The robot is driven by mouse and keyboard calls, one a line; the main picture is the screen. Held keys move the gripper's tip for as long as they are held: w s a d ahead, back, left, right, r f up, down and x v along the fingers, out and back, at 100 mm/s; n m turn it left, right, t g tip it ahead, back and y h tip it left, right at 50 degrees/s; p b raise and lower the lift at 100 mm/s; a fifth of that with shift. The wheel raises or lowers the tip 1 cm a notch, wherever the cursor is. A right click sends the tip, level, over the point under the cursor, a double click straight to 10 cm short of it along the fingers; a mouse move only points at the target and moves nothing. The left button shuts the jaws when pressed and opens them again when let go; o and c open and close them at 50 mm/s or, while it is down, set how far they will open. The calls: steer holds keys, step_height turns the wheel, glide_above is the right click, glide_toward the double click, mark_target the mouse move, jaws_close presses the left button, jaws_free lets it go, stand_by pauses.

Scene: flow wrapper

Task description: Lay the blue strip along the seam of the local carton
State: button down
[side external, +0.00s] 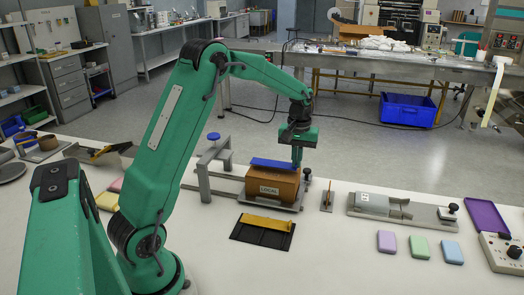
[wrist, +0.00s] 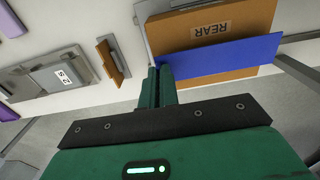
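The brown carton labelled LOCAL (side external: 284,187) sits in a grey fixture; its REAR label shows in the wrist view (wrist: 185,27). The blue strip (side external: 272,163) lies lengthwise over the carton's top. I cannot tell whether it rests on the carton or is slightly above it. In the wrist view the strip (wrist: 225,56) slants across the carton, reaching past its edge on the right. My gripper (side external: 297,163) is at the strip's right end in the side view. Its fingers (wrist: 163,74) are close together with the strip's end between them. The seam is hidden.
A black tray (side external: 246,238) with a yellow strip (side external: 265,223) lies in front of the carton. A grey stand with a blue knob (side external: 213,136) is left of it. A small upright orange piece (side external: 328,196) and a grey fixture (side external: 385,207) stand right.

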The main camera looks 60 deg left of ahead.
steer(key=shift+f, duration=0.85)
stand_by(1.2)
steer(key=c, duration=1.6)
jaws_free()
steer(key=o, duration=0.5)
steer(key=shift+r, duration=0.2)
steer(key=shift+r, duration=3.85)
